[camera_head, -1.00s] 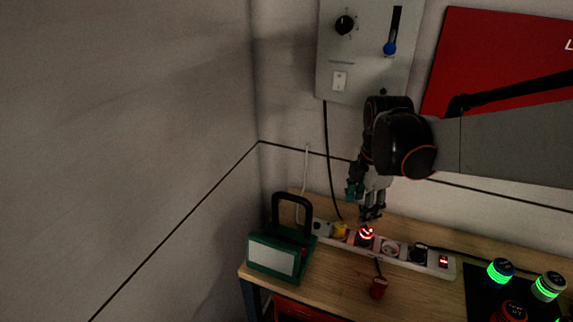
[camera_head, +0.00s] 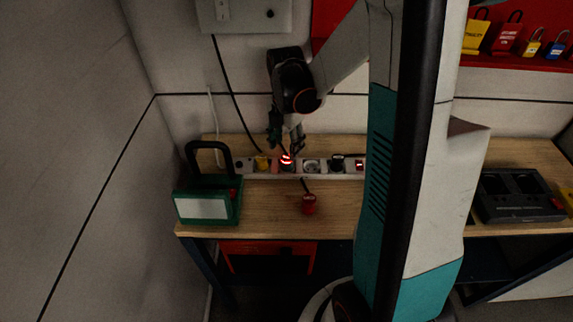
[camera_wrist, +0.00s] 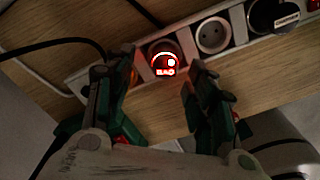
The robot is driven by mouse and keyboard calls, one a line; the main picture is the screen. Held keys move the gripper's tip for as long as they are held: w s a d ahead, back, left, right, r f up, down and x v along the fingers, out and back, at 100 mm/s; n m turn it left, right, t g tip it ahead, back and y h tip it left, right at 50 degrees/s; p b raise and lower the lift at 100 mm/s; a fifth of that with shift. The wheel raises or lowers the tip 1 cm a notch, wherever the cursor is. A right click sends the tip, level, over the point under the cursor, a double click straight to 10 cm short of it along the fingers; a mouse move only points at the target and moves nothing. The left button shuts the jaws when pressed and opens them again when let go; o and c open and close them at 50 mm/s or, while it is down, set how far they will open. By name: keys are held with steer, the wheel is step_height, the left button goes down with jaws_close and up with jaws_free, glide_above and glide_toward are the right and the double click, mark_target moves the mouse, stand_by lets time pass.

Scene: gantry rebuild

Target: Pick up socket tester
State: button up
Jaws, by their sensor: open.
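The socket tester (camera_head: 287,163) looks like a round dark plug with a red lit face, sitting in the white power strip (camera_head: 330,174). In the wrist view the socket tester (camera_wrist: 163,66) shows a red ring and red lettering that seems to read "BAD". My gripper (camera_head: 289,146) is just above it in the head view. In the wrist view my gripper (camera_wrist: 160,78) is open, with one finger on each side of the tester in the picture and nothing held. I cannot tell whether the fingers touch it.
A green case with a black handle (camera_head: 203,206) stands left on the wooden bench (camera_head: 265,218). A red plug-like item (camera_head: 309,204) lies in front of the strip. An empty socket (camera_wrist: 213,36) and a black plug (camera_wrist: 270,16) are right of the tester. A dark tray (camera_head: 520,205) lies at right.

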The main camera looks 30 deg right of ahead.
mark_target(287, 156)
steer(key=shift+s+f+b, duration=0.2)
steer(key=shift+f+b, duration=0.3)
steer(key=shift+f, duration=0.9)
steer(key=shift+s+f+b, duration=0.2)
steer(key=shift+f+b, duration=0.25)
steer(key=shift+f, duration=0.9)
steer(key=shift+a, duration=0.1)
jaws_close()
steer(key=shift+r, duration=0.1)
